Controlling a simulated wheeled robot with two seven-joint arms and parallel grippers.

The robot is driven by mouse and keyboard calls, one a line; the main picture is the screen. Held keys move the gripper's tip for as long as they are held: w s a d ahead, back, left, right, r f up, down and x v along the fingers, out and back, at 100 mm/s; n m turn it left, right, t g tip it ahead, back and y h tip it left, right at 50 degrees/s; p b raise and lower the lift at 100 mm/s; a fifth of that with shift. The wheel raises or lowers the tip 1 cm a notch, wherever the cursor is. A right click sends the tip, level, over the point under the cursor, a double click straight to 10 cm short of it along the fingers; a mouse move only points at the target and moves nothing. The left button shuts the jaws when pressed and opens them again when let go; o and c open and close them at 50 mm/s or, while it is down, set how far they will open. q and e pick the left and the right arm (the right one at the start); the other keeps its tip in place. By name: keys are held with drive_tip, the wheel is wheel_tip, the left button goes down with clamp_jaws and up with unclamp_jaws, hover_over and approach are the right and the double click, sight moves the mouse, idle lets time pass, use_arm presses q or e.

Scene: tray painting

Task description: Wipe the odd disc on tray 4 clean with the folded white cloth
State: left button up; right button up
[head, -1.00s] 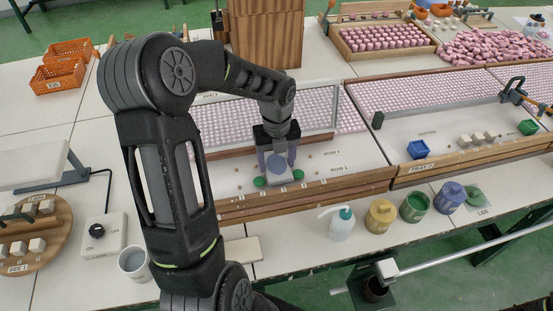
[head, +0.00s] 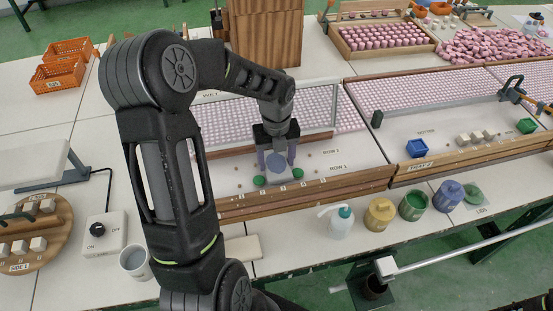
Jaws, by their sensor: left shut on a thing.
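My left gripper (head: 276,158) points down over the front of the near tray (head: 228,176), between purple fingers. It is shut on a pale thing (head: 278,178) that fits the folded white cloth, low at the tray surface; whether it touches a disc I cannot tell. A round blue-grey face shows between the fingers. Green discs sit close on both sides, one at the left (head: 259,181) and one at the right (head: 298,174). Whatever lies under the held thing is hidden. I cannot read a tray 4 label. My right gripper is not in view.
A squeeze bottle (head: 342,222) and yellow (head: 379,215), green (head: 413,206) and blue (head: 447,196) pots stand before the trays.

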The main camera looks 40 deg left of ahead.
use_arm(q)
wheel_tip(320, 180, up, 4)
drive_tip(key=p, duration=0.3)
drive_tip(key=shift+r+p, duration=0.7)
drive_tip(key=shift+r, duration=0.3)
